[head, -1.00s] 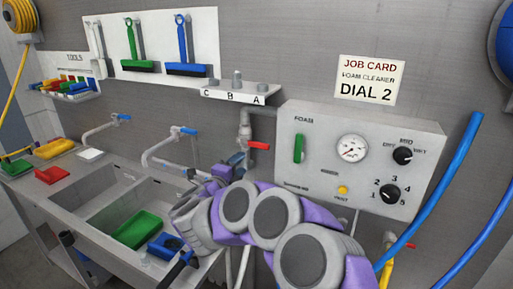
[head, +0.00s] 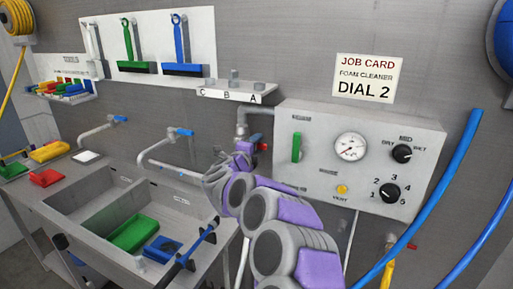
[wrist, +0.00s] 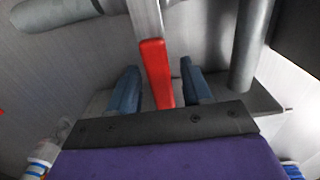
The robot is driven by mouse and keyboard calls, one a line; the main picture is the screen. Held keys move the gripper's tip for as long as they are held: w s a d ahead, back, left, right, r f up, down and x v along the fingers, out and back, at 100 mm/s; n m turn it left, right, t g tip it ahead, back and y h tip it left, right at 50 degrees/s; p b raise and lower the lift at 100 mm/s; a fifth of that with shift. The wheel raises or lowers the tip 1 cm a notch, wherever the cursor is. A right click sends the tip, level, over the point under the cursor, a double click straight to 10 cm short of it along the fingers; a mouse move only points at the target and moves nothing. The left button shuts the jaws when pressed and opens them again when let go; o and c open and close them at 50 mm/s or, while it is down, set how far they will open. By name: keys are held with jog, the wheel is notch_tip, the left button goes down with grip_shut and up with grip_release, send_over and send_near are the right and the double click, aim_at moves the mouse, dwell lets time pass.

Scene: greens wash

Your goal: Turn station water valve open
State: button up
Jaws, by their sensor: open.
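The red-handled water valve (head: 264,147) is on the grey pipe left of the foam panel; my gripper partly hides it in the head view. In the wrist view its red lever (wrist: 155,65) runs between my two blue-grey fingers. My gripper (wrist: 160,80) is open around the lever, with a gap on both sides. In the head view my gripper (head: 244,154) is up at the valve, its fingers mostly hidden behind my wrist.
The foam panel (head: 318,126) with gauge, green handle and knobs is right of the valve. A shelf (head: 238,96) marked C, B, A is above. The sink (head: 100,190) with green and blue trays is at lower left. Blue hoses (head: 450,180) hang right.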

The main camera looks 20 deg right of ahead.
jog(key=shift+f, duration=0.1)
grip_shut()
dwell(0.4)
